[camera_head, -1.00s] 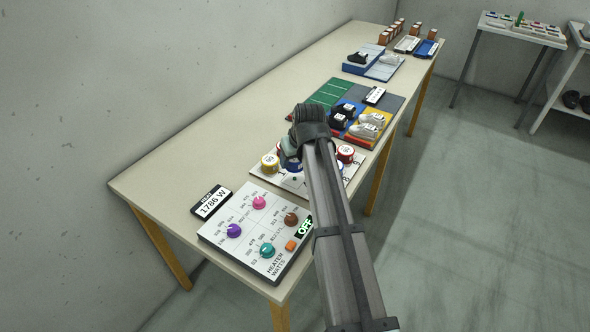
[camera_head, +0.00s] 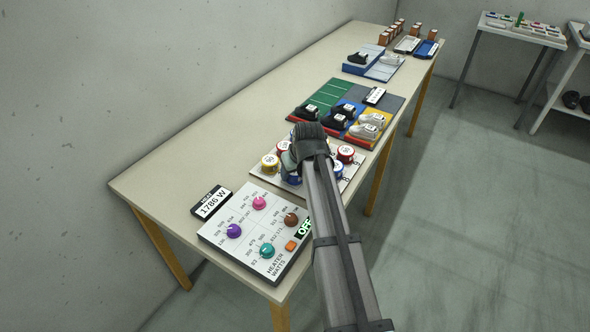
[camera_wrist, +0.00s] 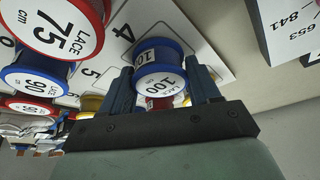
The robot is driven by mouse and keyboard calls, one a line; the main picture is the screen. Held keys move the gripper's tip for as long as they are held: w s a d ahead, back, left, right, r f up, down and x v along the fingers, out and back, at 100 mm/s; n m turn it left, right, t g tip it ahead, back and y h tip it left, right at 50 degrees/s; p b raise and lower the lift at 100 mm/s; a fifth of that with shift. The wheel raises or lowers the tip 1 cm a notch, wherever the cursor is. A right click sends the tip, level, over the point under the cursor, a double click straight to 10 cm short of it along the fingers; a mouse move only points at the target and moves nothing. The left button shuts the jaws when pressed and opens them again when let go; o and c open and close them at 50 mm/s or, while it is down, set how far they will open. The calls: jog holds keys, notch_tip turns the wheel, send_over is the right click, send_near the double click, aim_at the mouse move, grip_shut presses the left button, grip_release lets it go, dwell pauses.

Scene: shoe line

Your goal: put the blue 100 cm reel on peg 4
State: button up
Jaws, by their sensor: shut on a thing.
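The blue 100 cm reel (camera_wrist: 160,52) is between the two fingers of my gripper (camera_wrist: 161,84), which is shut on it. Its white label reads 100. In the head view a blue reel (camera_head: 291,179) shows just below my gripper (camera_head: 292,162), over the near side of the white peg board (camera_wrist: 192,38). The printed 4 (camera_wrist: 124,33) is right beside the held reel in the wrist view. Peg 4 itself is not visible, and I cannot tell whether the reel touches it or the board.
A red 75 reel (camera_wrist: 66,28) and a blue 90 reel (camera_wrist: 38,80) stand close on the left in the wrist view. A yellow reel (camera_head: 270,163) and a red reel (camera_head: 345,153) are on the board. The heater panel (camera_head: 238,252) lies in front.

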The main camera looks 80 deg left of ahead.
jog(key=shift+f, duration=0.25)
jog(key=o, duration=1.1)
jog(key=shift+c, duration=0.2)
jog(key=shift+r, duration=0.65)
jog(key=s+v, duration=0.1)
jog(key=v, duration=1)
jog(key=shift+w+d+r, duration=0.2)
jog(key=shift+w+r, duration=0.15)
jog(key=shift+w, duration=0.15)
